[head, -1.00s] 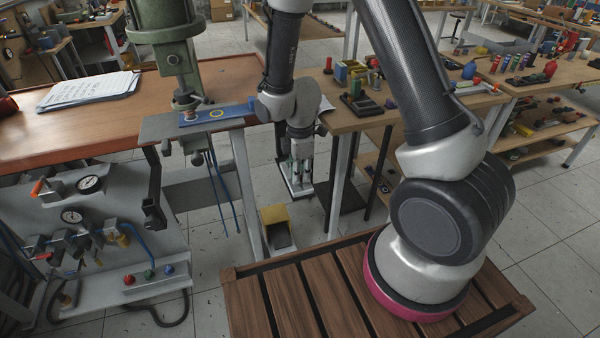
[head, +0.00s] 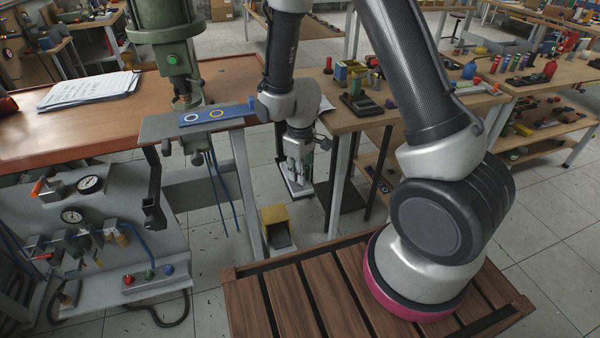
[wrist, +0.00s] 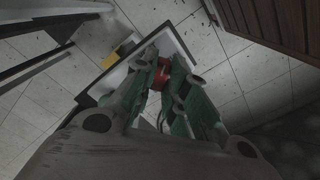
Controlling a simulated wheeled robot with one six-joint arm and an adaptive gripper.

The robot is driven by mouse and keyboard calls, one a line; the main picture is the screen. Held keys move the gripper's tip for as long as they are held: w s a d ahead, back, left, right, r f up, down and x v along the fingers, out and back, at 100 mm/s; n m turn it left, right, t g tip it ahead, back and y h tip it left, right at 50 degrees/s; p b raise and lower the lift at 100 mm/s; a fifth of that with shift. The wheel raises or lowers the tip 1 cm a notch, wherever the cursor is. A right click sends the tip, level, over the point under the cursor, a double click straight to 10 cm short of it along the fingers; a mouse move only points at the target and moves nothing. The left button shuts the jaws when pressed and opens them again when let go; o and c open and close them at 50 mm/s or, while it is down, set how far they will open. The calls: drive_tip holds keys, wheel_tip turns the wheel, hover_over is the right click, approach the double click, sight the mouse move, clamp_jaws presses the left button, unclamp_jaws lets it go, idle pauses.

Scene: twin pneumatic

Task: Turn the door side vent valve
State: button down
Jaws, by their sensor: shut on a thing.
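My gripper (wrist: 160,92) is shut on a small red part (wrist: 161,75), which shows between the green fingertips in the wrist view. The red part looks like the handle of the vent valve; the fingers hide most of it. Below it is a pale panel or box with a dark rim (wrist: 176,39). In the head view my gripper (head: 297,172) points down beside the wooden table, just above a pale plate-like part (head: 301,191). The valve itself cannot be made out there.
A green press (head: 167,25) stands over a metal plate with a blue strip (head: 217,114) at the left. A gauge panel (head: 100,225) is at the lower left. Table legs stand close by.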

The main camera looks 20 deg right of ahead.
drive_tip(key=m, duration=0.3)
drive_tip(key=shift+m, duration=2.1)
drive_tip(key=c, duration=1.4)
unclamp_jaws()
drive_tip(key=shift+c, duration=0.2)
wheel_tip(320, 180, up, 12)
